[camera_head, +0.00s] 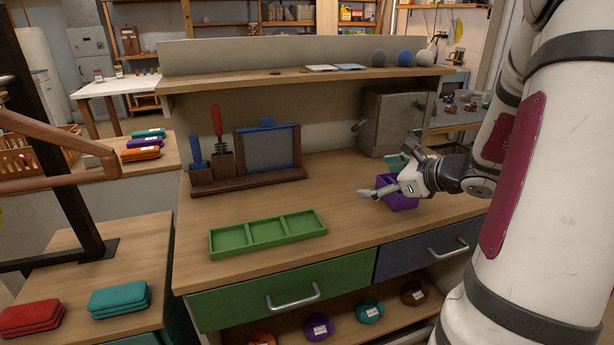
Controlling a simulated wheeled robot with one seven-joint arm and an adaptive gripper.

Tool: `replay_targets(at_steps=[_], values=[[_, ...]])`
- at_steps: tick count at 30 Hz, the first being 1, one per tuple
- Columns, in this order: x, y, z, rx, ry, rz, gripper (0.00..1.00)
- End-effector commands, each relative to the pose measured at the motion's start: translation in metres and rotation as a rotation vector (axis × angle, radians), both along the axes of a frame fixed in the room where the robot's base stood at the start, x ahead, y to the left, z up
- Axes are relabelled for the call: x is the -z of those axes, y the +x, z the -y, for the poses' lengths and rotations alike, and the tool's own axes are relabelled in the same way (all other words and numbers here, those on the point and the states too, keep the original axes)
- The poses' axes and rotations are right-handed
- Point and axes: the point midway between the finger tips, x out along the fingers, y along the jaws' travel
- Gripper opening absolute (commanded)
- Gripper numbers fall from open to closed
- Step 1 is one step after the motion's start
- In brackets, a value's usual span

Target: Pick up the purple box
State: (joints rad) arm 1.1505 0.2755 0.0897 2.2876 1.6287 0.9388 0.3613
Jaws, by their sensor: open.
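The purple box (401,201) sits on the wooden workbench (340,213), right of centre in the head view. It looks small and open-topped, and my gripper hides part of it. My gripper (384,177) is at the box, with its fingers spread apart. One grey finger reaches left across the near upper side of the box, and the other is behind it. I cannot tell whether either finger touches the box.
A green three-compartment tray (268,247) lies left of the box. A wooden tool holder (246,183) stands behind the tray. A grey metal box (390,122) stands at the back right. A shelf (300,80) overhangs the bench's rear. Bare bench lies between tray and purple box.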

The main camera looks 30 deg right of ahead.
Motion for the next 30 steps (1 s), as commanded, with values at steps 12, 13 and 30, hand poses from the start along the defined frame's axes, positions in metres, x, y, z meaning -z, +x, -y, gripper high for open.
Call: replay_targets(at_steps=[12,13,30], values=[[0.062,-0.045,0.134,0.490,0.266,0.100,0.90],[0.064,-0.042,0.135,0.490,0.267,0.100,0.90],[0.091,0.026,0.153,0.487,0.263,0.098,0.90]])
